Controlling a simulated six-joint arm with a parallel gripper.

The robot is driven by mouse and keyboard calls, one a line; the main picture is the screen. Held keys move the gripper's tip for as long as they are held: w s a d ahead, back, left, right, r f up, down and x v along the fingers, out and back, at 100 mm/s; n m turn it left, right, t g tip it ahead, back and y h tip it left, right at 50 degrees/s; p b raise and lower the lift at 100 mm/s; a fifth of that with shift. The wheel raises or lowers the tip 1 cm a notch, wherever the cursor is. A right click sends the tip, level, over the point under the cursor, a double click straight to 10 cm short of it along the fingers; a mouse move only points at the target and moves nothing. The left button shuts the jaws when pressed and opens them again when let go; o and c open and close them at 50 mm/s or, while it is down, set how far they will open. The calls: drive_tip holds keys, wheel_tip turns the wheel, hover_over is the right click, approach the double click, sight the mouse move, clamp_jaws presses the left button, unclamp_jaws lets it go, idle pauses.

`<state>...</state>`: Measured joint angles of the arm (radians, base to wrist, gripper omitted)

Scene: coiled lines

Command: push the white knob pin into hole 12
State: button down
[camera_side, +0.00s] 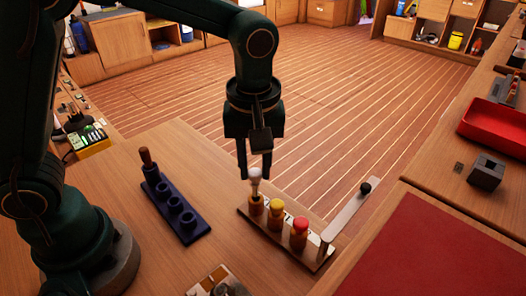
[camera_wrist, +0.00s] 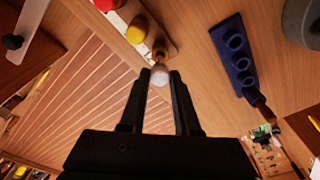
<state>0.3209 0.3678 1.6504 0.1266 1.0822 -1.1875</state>
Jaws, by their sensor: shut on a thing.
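My gripper (camera_side: 255,170) points down and its fingertips are closed on the white knob pin (camera_side: 255,173). In the wrist view the white knob (camera_wrist: 159,77) sits between the fingertips (camera_wrist: 160,78). The pin stands roughly upright at the far left end of a wooden rail (camera_side: 313,262). Its white knob shows higher above its brown base than the other two knobs do. A yellow knob pin (camera_side: 277,208) and a red knob pin (camera_side: 299,225) stand beside it in the same rail. The hole numbers are too small to read.
A dark blue holder (camera_side: 187,222) with several round openings lies to the left, a dark-handled piece (camera_side: 148,160) upright at its far end. A flat metal bar (camera_side: 345,214) with a black knob (camera_side: 365,188) rises at the rail's right end. A red tray (camera_side: 500,125) lies farther right.

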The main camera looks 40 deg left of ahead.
drive_tip(key=shift+f, duration=0.1)
drive_tip(key=shift+f, duration=1.8)
drive_tip(key=c, duration=0.8)
unclamp_jaws()
drive_tip(key=o, duration=0.6)
drive_tip(key=shift+c, duration=0.2)
